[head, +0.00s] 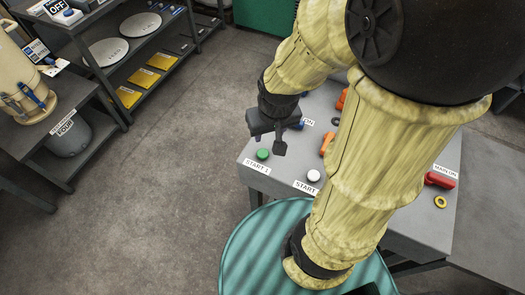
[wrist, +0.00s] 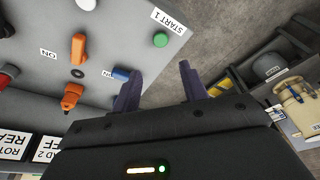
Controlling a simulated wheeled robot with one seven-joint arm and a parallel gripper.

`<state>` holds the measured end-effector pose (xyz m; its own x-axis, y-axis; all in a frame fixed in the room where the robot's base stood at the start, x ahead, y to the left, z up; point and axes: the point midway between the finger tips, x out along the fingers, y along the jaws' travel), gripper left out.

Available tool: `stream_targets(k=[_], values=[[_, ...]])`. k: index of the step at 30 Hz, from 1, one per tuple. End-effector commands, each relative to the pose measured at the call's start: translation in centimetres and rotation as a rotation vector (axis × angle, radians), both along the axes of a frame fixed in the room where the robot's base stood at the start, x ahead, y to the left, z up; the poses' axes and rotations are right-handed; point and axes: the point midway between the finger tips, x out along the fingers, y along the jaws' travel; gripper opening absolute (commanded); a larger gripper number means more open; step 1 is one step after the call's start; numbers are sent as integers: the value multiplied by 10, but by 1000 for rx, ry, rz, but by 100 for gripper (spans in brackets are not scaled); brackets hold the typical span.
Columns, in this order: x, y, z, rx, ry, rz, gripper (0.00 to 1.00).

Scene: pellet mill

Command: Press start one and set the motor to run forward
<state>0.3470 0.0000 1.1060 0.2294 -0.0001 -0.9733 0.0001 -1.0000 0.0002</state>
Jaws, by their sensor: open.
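The green button (head: 263,154), with the label START 1 beside it, sits at the near left corner of the grey control panel (head: 290,155). It also shows in the wrist view (wrist: 160,40), beyond my fingertips. My gripper (head: 268,141) is open and empty, above the panel close to the green button; I cannot tell whether it touches anything. Orange selector switches (wrist: 78,47) stand on the panel, one lower down (wrist: 71,97). A blue part (wrist: 121,73) is beside my left finger. My arm hides part of the panel, and which switch is the motor's is not readable.
A white button (head: 313,175) stands right of the green one. A red main switch (head: 440,180) and a yellow ring (head: 440,202) are at the panel's right. Shelves (head: 150,60) and a bench with a beige machine (head: 22,85) stand left. The floor between is clear.

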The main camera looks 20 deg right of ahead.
Motion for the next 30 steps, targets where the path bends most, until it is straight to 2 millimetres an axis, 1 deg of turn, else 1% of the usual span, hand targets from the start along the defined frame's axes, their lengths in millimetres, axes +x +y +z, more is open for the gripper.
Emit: stream_targets(k=[11,12,14,15,17,18,30], values=[[0,0,0,0,0,0,44],[0,0,0,0,0,0,40],[0,0,0,0,0,0,28],[0,0,0,0,0,0,20],[0,0,0,0,0,0,8],[0,0,0,0,0,0,0],[0,0,0,0,0,0,0]])
